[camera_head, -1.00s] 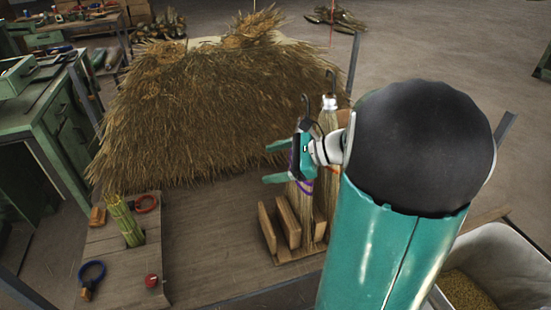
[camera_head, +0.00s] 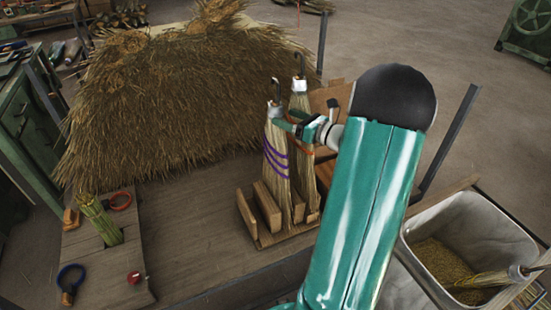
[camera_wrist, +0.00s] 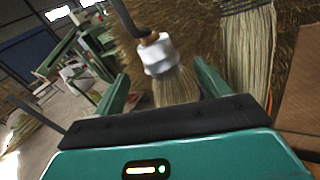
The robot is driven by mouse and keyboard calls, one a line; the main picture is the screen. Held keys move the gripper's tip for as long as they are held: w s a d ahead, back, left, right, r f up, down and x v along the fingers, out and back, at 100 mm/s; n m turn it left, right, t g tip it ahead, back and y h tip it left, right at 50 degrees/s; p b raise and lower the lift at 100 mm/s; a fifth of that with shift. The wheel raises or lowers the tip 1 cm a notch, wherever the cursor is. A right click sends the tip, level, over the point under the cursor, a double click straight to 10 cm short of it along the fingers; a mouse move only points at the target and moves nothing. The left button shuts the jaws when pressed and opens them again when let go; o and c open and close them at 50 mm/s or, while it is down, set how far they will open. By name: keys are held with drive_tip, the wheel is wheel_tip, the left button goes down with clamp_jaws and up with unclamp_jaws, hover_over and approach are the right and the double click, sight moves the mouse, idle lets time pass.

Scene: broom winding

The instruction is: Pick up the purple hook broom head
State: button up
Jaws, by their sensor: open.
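The purple hook broom head (camera_head: 275,150) stands upright in a wooden rack (camera_head: 262,232) in the head view, with purple bands round its pale bristles, a white collar and a dark hook on top. My gripper (camera_head: 284,119) is open at collar height, just right of its upper part. In the wrist view, a white collar (camera_wrist: 159,56) with a dark hook and bristles below lies ahead, between the spread fingers of my gripper (camera_wrist: 163,86). No purple bands show there. I cannot tell whether the fingers touch it.
A second hook broom (camera_head: 300,100) with an orange band stands close behind, to the right. A big straw heap (camera_head: 180,95) lies behind. A bin of grain (camera_head: 490,225) stands at the right. The board by the red knob (camera_head: 134,278) also bears a straw bundle (camera_head: 98,218).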

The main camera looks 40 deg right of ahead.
sight(275, 113)
drive_tip(key=x, duration=0.5)
drive_tip(key=shift+w+f, duration=0.15)
drive_tip(key=shift+w, duration=0.15)
clamp_jaws()
